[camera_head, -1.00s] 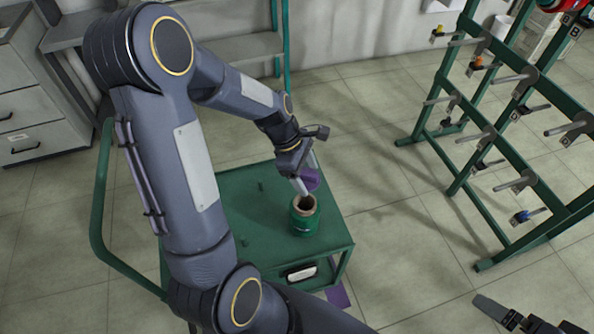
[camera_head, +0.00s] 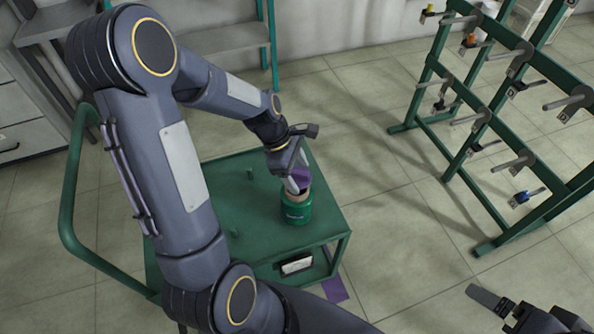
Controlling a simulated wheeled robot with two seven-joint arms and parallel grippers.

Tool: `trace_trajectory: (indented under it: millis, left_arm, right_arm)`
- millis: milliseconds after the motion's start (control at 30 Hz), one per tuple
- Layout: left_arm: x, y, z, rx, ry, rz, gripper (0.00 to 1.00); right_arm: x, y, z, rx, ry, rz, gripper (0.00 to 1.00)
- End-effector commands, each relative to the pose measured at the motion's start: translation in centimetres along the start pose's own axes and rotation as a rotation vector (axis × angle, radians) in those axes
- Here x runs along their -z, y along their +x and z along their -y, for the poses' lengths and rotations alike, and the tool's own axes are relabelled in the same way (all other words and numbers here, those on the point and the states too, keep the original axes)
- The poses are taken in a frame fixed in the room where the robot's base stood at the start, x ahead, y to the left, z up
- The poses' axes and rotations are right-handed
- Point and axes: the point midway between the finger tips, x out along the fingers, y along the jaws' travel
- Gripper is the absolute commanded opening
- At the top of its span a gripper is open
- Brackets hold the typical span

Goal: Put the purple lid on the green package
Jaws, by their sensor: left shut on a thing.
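The green package (camera_head: 297,211) is a short cylinder with a brown rim, standing upright near the right edge of the green cart top. The purple lid (camera_head: 300,176) is at the package's top, between the fingers of my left gripper (camera_head: 297,181). My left gripper is shut on the lid. The lid looks slightly tilted, and its near side is partly hidden by a finger. I cannot tell whether it touches the rim. My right gripper (camera_head: 497,304) shows only in part at the bottom right, away from the cart; its opening is unclear.
The green cart (camera_head: 225,205) has short pegs on its top and a curved handle at left. A green rack (camera_head: 470,120) with several grey pegs stands at the right. A purple piece (camera_head: 335,290) lies by the cart's base. Open floor separates cart and rack.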

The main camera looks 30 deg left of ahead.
Motion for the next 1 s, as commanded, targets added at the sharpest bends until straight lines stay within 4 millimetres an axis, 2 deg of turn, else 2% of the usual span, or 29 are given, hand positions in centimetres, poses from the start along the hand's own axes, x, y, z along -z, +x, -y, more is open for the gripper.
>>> trace_trajectory:
  millis: [1000]
  left_arm:
    - [1.4,3.6,0.0,0.001,0.001,0.0,0.46]
  right_arm:
    - [-1.1,2.1,-1.0,0.0,0.0,0.001,1.0]
